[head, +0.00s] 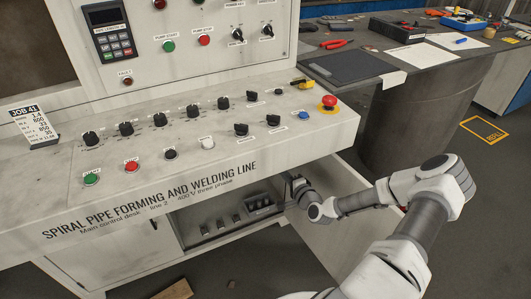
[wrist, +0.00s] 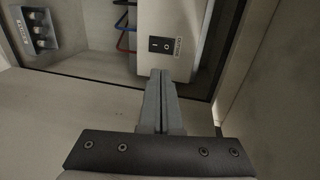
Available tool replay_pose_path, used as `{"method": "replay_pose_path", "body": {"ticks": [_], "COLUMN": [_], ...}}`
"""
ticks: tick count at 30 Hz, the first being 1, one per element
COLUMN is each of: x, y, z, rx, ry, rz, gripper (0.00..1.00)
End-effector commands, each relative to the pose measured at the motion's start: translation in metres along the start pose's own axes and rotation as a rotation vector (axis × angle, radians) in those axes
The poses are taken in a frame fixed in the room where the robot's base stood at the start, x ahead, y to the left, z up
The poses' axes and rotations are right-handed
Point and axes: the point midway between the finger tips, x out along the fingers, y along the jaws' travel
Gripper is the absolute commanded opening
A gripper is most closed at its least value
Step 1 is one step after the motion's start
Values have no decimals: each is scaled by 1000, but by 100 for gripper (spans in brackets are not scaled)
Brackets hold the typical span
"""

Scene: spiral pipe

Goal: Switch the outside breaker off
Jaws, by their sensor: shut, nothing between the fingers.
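In the wrist view a black rocker switch (wrist: 160,44), marked I and O, sits on the end of a pale box (wrist: 180,12). In the head view my gripper (head: 291,184) reaches into the open cabinet under the desk, near a dark unit (head: 259,204) and several small breaker-like parts (head: 220,226).
The open cabinet door (head: 335,225) stands right of my gripper, under my arm. The control desk (head: 200,185) with knobs and buttons overhangs it. Red and blue wires (wrist: 122,35) and a grey fitting (wrist: 40,30) are left of the pale box. A workbench (head: 400,85) stands behind.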

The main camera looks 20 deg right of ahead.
Motion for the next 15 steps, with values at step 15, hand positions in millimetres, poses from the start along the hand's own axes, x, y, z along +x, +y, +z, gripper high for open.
{"method": "replay_pose_path", "body": {"ticks": [15], "x": [96], "y": [3], "z": [2], "rx": [-1], "ry": [-2], "rz": [-1], "gripper": [0]}}
